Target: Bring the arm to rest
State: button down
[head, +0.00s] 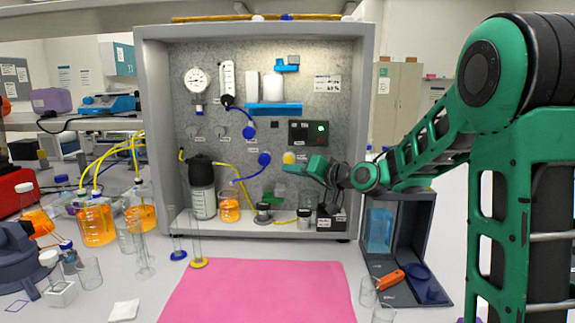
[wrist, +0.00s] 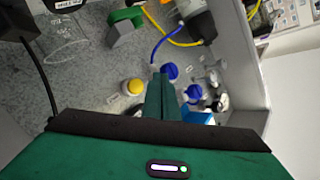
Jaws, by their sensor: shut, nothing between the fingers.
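My green arm reaches in from the right in the head view. My gripper (head: 287,169) is in front of the rig's back panel, just below the yellow round button (head: 288,157). In the wrist view my gripper (wrist: 163,78) shows its fingers together, with nothing between them. The yellow button (wrist: 132,87) is to the left of the fingertips there, and a blue knob (wrist: 171,71) is close beside them. I cannot tell whether the fingers touch the panel.
The rig cabinet (head: 364,120) surrounds my gripper with side walls. A dark bottle (head: 203,190) and an orange-filled beaker (head: 229,207) stand on its floor. A pink mat (head: 260,292) lies clear in front. Glassware crowds the left; a dark open box (head: 408,222) stands right.

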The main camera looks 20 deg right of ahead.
jog(key=s+d+f+g+h, duration=0.2)
jog(key=s+d+f, duration=0.3)
jog(key=s, duration=0.6)
jog(key=s+d+f+m+g+h, duration=0.1)
jog(key=s+d+f+g+h, duration=0.2)
jog(key=s, duration=0.8)
jog(key=s+d+f+m+g+h, duration=0.1)
jog(key=s+d+f+g, duration=0.5)
jog(key=s, duration=0.6)
jog(key=shift+d+f+h, duration=0.7)
jog(key=shift+d+f, duration=0.45)
jog(key=shift+f, duration=0.05)
jog(key=s+f+m+g, duration=0.1)
jog(key=s+m+g, duration=0.1)
jog(key=s, duration=1.1)
jog(key=shift+s+d+f+g, duration=0.25)
jog(key=shift+s+g, duration=0.1)
jog(key=shift+g, duration=0.55)
jog(key=shift+w, duration=0.15)
jog(key=shift+w+f, duration=0.3)
jog(key=shift+w, duration=0.3)
jog(key=shift+s, duration=0.1)
